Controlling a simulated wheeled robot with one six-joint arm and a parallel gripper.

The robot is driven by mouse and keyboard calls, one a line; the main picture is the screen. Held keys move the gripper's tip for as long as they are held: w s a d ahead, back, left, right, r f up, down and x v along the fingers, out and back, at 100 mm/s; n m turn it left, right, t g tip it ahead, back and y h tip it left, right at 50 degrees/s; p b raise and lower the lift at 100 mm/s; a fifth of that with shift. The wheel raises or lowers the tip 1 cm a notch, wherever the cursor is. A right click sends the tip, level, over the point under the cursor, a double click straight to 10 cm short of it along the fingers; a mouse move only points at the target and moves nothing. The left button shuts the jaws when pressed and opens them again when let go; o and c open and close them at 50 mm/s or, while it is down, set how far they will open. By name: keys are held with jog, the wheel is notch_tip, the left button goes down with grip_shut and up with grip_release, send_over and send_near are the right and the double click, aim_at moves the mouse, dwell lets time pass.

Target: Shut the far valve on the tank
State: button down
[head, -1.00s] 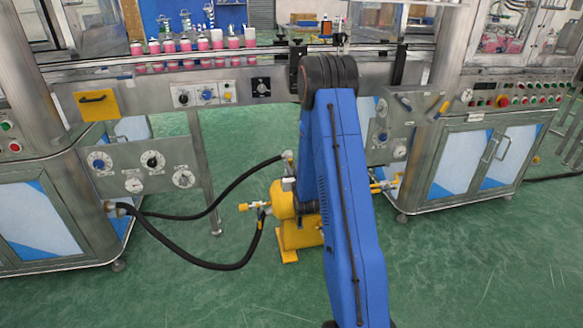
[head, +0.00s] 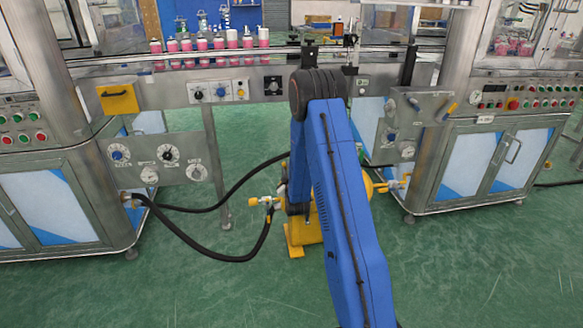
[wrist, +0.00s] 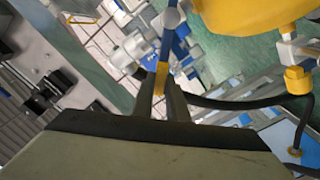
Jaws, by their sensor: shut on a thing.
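The yellow tank (head: 303,232) stands on the floor behind my blue arm, which hides much of it in the head view. It also fills the top right of the wrist view (wrist: 255,14). In the wrist view my gripper (wrist: 166,92) is shut on a blue valve lever with a yellow tip (wrist: 163,70). The lever runs up to a grey valve body (wrist: 169,19) beside the tank. A yellow fitting (wrist: 298,80) with a black hose is at the right, apart from my gripper. In the head view the gripped lever is mostly hidden.
Black hoses (head: 205,252) run from the left cabinet (head: 60,205) to the tank. A conveyor with pink cans (head: 215,60) crosses the back. A right cabinet (head: 480,165) stands beyond the tank. Green floor (head: 180,295) in front is clear.

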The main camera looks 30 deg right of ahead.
notch_tip(320, 180, down, 6)
jog(key=a+n, duration=0.2)
jog(key=n, duration=0.7)
jog(key=shift+w+a+f, duration=0.2)
jog(key=shift+w+a, duration=0.05)
jog(key=shift+w, duration=0.15)
jog(key=c, duration=1.7)
grip_release()
jog(key=shift+c, duration=0.2)
jog(key=v, duration=1.7)
jog(key=shift+s, duration=0.2)
jog(key=shift+a, duration=0.1)
